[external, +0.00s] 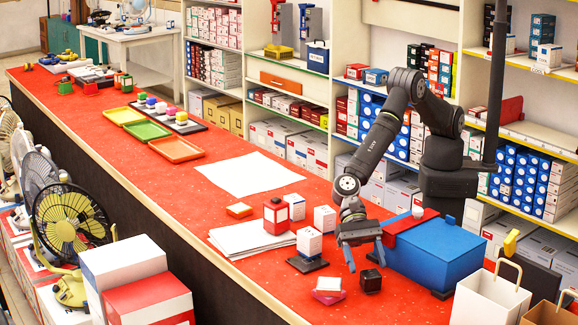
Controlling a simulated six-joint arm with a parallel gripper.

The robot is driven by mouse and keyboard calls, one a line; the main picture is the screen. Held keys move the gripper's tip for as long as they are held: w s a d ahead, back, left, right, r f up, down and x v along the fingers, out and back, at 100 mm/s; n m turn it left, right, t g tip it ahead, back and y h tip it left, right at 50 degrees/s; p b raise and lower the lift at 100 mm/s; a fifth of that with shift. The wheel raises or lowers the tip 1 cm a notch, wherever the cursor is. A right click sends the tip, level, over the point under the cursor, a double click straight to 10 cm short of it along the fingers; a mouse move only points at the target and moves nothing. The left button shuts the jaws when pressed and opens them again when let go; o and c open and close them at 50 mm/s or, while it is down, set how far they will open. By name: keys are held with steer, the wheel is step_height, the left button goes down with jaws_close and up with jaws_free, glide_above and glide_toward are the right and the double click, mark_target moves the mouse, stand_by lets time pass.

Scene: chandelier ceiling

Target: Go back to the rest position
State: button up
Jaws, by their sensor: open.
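My gripper (366,264) is open and empty, with blue fingers pointing down over the right part of the red counter (225,285). It hangs just above and behind a small black cube (371,282). A white and red box (309,243) on a dark base stands to its left. A large blue box (433,256) with a red piece on its left end stands close on its right. My arm reaches forward and down from its base behind the blue box.
A red box (277,217) stands by stacked white paper (245,240). Small pink and white boxes (328,291) lie in front of the gripper. A white sheet (248,172) and coloured trays (176,149) lie farther back. A dark pole (495,90) rises behind my arm. Shelves line the back.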

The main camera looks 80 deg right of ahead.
mark_target(373, 276)
steer(key=x, duration=0.6)
steer(key=shift+f, duration=0.1)
steer(key=shift+s+a, duration=0.1)
steer(key=shift+a, duration=0.1)
steer(key=shift+r, duration=1.9)
